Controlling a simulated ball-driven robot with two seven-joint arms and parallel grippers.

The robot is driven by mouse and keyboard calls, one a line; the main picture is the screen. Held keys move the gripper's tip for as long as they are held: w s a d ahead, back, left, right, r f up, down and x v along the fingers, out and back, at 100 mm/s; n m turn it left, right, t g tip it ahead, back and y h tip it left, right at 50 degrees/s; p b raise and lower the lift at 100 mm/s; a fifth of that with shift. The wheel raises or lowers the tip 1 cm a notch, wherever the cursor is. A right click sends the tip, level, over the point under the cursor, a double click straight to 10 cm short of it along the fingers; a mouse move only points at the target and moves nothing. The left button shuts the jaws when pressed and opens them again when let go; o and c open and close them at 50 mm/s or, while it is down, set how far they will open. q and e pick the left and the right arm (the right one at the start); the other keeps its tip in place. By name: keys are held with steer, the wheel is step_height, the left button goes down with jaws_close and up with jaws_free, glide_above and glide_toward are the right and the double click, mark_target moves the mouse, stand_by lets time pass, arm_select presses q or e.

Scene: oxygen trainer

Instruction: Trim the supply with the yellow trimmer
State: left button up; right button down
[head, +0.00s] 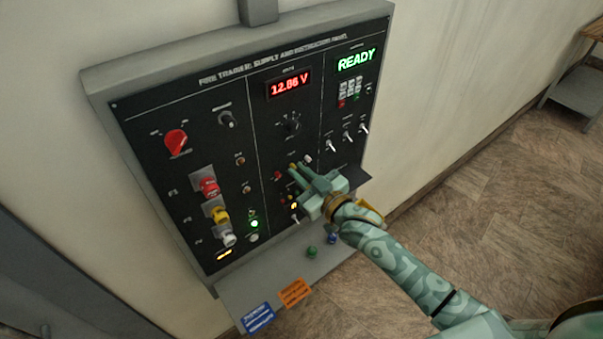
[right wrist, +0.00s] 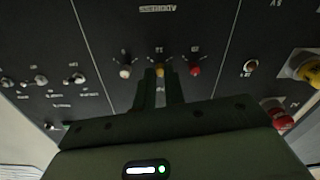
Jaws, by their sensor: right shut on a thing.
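The yellow trimmer (head: 292,166) is a small knob in the middle section of the black panel, between a red trimmer (head: 278,175) and a white trimmer (head: 308,158). My right gripper (head: 297,170) reaches the panel there. In the right wrist view its two fingers (right wrist: 160,90) are shut on the yellow trimmer (right wrist: 160,72), with the white one (right wrist: 125,72) and the red one (right wrist: 195,71) clear on either side. The red voltage display (head: 289,85) above reads about 12.86 V. My left gripper is not in view.
A large red rotary knob (head: 176,142) and red, yellow and white plugs (head: 209,187) are on the panel's left. Toggle switches (head: 347,137) and a green READY display (head: 356,61) are at right. A grey shelf (head: 245,290) juts out below, holding blue and orange cards.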

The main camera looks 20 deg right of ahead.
steer(key=shift+n, duration=0.3)
steer(key=shift+n+p, duration=0.6)
steer(key=shift+n, duration=5)
steer(key=c, duration=1.5)
jaws_free()
steer(key=shift+s, duration=0.1)
